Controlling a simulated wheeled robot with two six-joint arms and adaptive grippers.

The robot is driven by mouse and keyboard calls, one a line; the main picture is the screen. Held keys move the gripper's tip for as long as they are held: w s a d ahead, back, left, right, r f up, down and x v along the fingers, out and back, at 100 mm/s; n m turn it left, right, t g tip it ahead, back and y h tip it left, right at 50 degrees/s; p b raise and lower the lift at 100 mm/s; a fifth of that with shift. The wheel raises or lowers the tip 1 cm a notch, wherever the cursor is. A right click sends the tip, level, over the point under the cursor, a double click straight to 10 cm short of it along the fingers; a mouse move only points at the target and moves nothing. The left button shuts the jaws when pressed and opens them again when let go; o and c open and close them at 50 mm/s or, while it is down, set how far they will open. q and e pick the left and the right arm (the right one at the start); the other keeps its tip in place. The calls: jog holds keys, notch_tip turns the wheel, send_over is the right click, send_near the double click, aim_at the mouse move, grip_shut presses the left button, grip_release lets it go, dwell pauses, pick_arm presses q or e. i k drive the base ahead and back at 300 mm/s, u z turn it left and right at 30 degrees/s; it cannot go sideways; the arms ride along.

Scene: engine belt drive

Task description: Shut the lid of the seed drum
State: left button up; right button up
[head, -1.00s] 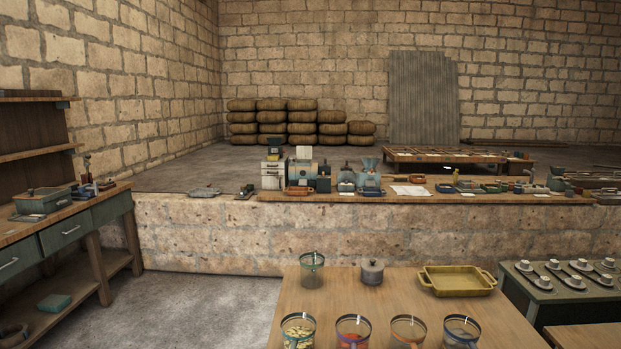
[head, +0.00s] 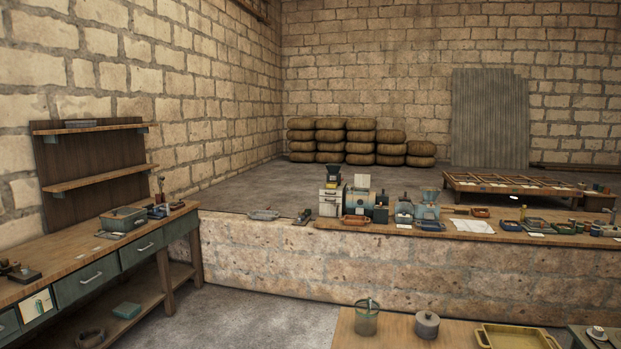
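I cannot single out the seed drum or its lid for certain. A light blue, rounded machine (head: 358,204) stands on the long wooden ledge top at the middle, with a pale block above it. It is small and far off, so I cannot tell whether it is the drum or whether any lid is open. Smaller blue-grey devices (head: 425,211) stand just right of it. Neither of my grippers is in view.
A stone ledge (head: 380,258) runs across the room. A workbench (head: 80,258) with drawers and a green box (head: 123,219) is at left. A wooden table (head: 390,333) holds a glass jar (head: 366,318), lidded pot (head: 427,325) and yellow tray (head: 515,337). Grey floor between is clear.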

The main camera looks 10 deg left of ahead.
aim_at(363, 181)
jog(key=u, duration=1.3)
jog(key=i, duration=3.15)
jog(key=z, duration=1.95)
jog(key=i, duration=3.75)
jog(key=z, duration=2.6)
jog(key=i, duration=0.4)
jog(key=u, duration=0.05)
